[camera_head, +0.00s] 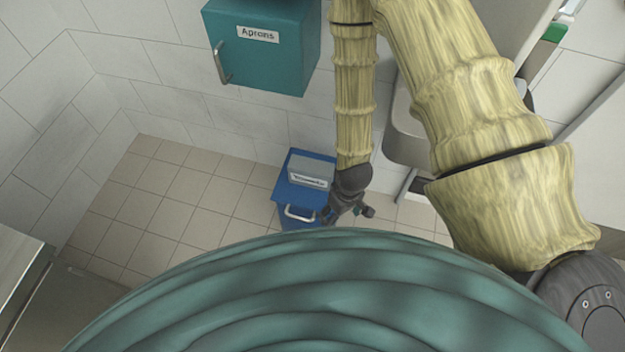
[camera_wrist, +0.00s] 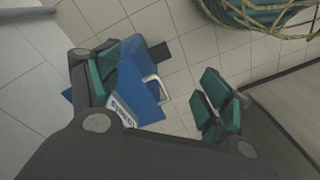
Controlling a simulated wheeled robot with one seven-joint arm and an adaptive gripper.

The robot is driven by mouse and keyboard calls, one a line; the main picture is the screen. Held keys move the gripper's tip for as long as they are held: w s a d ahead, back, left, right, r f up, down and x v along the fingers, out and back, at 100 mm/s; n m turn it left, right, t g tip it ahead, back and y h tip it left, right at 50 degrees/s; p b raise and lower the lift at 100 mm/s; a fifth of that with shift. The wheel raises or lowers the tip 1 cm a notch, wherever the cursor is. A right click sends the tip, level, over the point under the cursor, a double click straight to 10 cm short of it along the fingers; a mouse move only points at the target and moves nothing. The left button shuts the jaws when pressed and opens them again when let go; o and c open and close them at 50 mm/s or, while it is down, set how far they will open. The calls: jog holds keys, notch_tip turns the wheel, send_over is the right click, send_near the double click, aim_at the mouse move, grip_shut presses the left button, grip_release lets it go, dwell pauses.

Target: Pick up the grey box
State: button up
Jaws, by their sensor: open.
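The grey box (camera_head: 311,172) with a white printed label lies on top of a blue cabinet (camera_head: 288,209) near the back wall. In the wrist view, part of the box (camera_wrist: 122,113) shows by the left finger, which hides some of it. My gripper (camera_head: 347,213) hangs just right of the box in the head view, pointing down. In the wrist view my gripper (camera_wrist: 160,95) has its fingers wide apart, with nothing held between them. I cannot tell whether a finger touches the box.
A teal cabinet labelled "Aprons" (camera_head: 262,60) hangs on the wall above. The blue cabinet has a protruding handle (camera_head: 299,214). Tiled floor (camera_head: 190,195) to its left is clear. A metal counter (camera_head: 20,262) stands at lower left.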

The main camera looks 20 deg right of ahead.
jog(key=w+a+f+n+b, duration=0.1)
jog(key=w+f+n+b, duration=0.25)
jog(key=w+b, duration=0.8)
notch_tip(320, 180, up, 4)
jog(key=n+b, duration=0.4)
jog(key=b, duration=0.2)
send_over(311, 165)
jog(key=shift+s+d+h, duration=0.1)
jog(key=shift+h, duration=0.2)
jog(key=shift+w+r+n, duration=0.25)
jog(key=shift+w+n, duration=0.05)
jog(key=shift+n, duration=0.05)
notch_tip(311, 165, down, 5)
jog(key=shift+f+b, duration=0.15)
jog(key=shift+b, duration=0.25)
jog(key=f, duration=0.2)
jog(key=f+b, duration=0.1)
jog(key=f, duration=0.1)
jog(key=shift+s+f, duration=0.1)
jog(key=shift+s, duration=0.15)
jog(key=shift+f, duration=0.5)
jog(key=c, duration=1.2)
